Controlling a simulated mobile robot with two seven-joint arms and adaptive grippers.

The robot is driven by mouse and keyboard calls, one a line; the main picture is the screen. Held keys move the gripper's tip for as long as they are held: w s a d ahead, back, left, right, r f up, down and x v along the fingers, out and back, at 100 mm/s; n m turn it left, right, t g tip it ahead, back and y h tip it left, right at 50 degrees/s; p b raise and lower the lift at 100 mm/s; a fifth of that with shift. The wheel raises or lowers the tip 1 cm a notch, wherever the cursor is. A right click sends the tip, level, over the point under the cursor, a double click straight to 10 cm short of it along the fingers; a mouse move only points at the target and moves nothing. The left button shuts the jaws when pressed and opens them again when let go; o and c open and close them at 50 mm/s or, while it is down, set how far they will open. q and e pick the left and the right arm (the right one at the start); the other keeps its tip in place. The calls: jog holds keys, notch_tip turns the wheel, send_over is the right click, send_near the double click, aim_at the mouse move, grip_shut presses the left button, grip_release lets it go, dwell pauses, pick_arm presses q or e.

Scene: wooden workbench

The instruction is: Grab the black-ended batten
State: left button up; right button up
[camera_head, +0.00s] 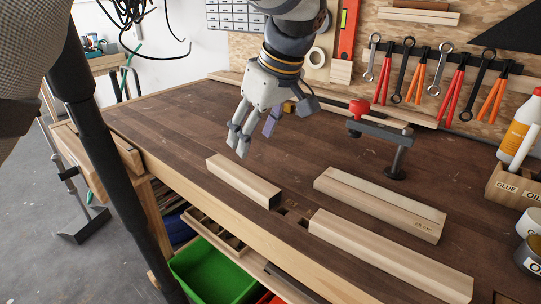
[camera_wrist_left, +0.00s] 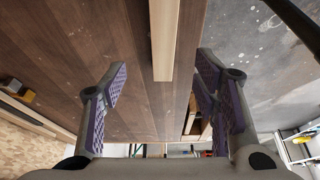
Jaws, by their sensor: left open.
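The black-ended batten (camera_head: 240,180) is a pale wooden bar lying on the workbench near its front edge. Its dark end faces right toward the slot in the bench. My left gripper (camera_head: 254,137) is open above and behind the batten's left end, apart from it, fingers pointing down. In the left wrist view the batten (camera_wrist_left: 163,42) runs from the top edge down to between the open fingers of the gripper (camera_wrist_left: 164,76), and its black end is out of that picture. My right gripper is not in view.
Two other pale battens lie to the right, one farther back (camera_head: 380,205) and one at the front (camera_head: 390,257). A red-knobbed clamp (camera_head: 380,132) stands behind them. A glue caddy (camera_head: 513,188) and cans are at right. The bench (camera_head: 170,125) is clear left of the batten.

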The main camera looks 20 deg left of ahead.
aim_at(242, 174)
pick_arm(q)
jog(key=x, duration=1.1)
jog(key=shift+s+f, duration=0.25)
jog(key=shift+s, duration=0.1)
jog(key=c, duration=1.3)
